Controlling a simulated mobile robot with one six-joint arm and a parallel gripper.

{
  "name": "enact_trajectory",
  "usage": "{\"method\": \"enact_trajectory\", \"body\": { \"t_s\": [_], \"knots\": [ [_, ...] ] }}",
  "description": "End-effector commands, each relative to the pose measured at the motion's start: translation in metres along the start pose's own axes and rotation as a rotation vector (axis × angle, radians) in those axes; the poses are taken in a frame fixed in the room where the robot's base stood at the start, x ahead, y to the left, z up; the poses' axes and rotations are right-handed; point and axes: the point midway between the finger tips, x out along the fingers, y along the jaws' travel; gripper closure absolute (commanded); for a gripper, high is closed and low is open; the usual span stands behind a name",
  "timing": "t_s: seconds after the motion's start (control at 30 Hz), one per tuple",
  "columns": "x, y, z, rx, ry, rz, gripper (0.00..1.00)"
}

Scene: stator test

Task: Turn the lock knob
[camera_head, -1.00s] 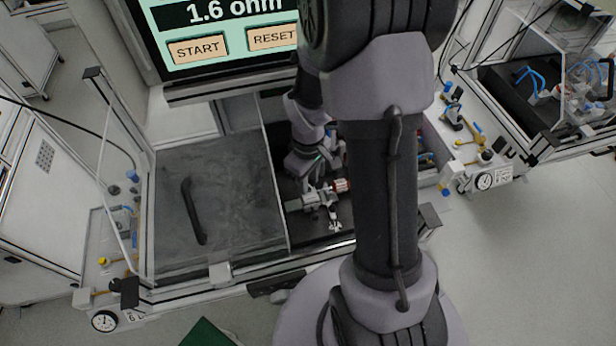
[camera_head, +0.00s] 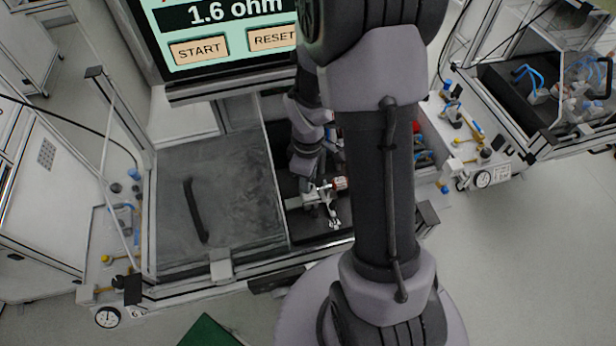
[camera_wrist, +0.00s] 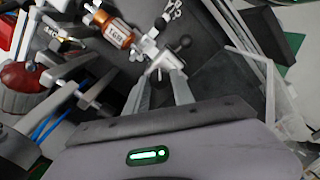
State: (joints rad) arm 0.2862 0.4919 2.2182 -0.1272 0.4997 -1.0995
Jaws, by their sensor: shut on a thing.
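In the wrist view my gripper (camera_wrist: 161,83) is shut on a small part, which I take to be the lock knob (camera_wrist: 160,74). It sits between the two fingers, and the fingers hide most of it. Close by is a metal fixture with a dark ball-ended handle (camera_wrist: 183,42). An orange-banded stator (camera_wrist: 118,34) with a printed label lies in the fixture, beyond the fingertips. In the head view my gripper (camera_head: 308,180) is down inside the test station beside the stator (camera_head: 340,183), and its fingertips and the knob are too small to tell.
A screen (camera_head: 230,40) reads 1.6 ohm, with START and RESET buttons. A dark cover (camera_head: 225,200) with a black handle (camera_head: 194,210) is left of the fixture. A red rounded part (camera_wrist: 27,88) and blue tubes (camera_wrist: 50,122) are at left in the wrist view.

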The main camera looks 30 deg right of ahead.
Motion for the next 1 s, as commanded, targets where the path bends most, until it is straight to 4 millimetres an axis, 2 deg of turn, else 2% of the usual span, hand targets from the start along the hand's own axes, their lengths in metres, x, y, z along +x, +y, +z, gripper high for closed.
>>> {"method": "enact_trajectory", "body": {
  "t_s": [0.13, 0.17, 0.27, 0.57, 0.67, 0.77, 1.0],
  "knots": [
    [0.0, 0.001, 0.0, 0.001, 0.001, 0.001, 1.0],
    [0.0, 0.001, 0.0, 0.001, 0.001, 0.001, 0.69],
    [0.0, 0.001, 0.0, 0.001, 0.001, 0.001, 0.49],
    [-0.001, 0.0, 0.0, 0.001, 0.0, 0.001, 0.49],
    [-0.011, 0.001, 0.0, 0.002, 0.001, 0.001, 0.49],
    [-0.035, 0.001, -0.001, 0.002, 0.003, 0.004, 0.49],
    [-0.116, 0.001, -0.001, 0.001, 0.003, 0.005, 0.49]
  ]
}}
